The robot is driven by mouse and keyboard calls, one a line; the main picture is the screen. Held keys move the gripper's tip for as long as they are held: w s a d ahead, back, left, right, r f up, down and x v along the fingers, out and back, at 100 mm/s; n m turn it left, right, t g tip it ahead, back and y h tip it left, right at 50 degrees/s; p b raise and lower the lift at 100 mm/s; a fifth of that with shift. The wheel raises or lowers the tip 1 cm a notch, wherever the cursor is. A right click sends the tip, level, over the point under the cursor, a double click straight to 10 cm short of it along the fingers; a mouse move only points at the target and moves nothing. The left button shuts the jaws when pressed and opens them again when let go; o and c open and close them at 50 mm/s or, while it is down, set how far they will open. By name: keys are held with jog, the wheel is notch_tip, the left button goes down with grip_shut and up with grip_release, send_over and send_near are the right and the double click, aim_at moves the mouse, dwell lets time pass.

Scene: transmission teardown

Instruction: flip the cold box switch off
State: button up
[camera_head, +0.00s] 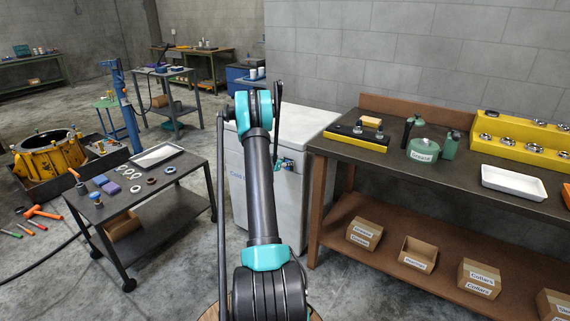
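The cold box (308,122) is a white chest standing in the middle of the view, between the wheeled cart and the brown workbench. Part of the blue lettering "Cold" shows on its front, left of my arm. My arm stands upright in front of the box and hides much of its front face. Small teal and dark parts of my gripper (286,165) show just right of the arm, in front of the box. The fingertips are too small and covered to tell open from shut. I cannot make out the switch.
The brown workbench (350,153) close on the right carries green canisters, a white tray and a yellow rack; boxes sit on its lower shelf. A dark cart (188,161) with rings and a tray stands left. Some floor between cart and box is clear.

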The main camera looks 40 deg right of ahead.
aim_at(288, 144)
grip_shut()
jog(key=shift+s+a+f+t+h, duration=0.1)
jog(key=shift+a+f+t+h, duration=0.2)
jog(key=shift+h, duration=0.65)
jog(key=shift+s+a+f+t+h, duration=0.1)
jog(key=shift+f+t+h, duration=0.3)
jog(key=shift+h, duration=0.55)
jog(key=shift+r, duration=0.1)
jog(key=shift+o, duration=1.4)
grip_release()
notch_tip(288, 144, up, 10)
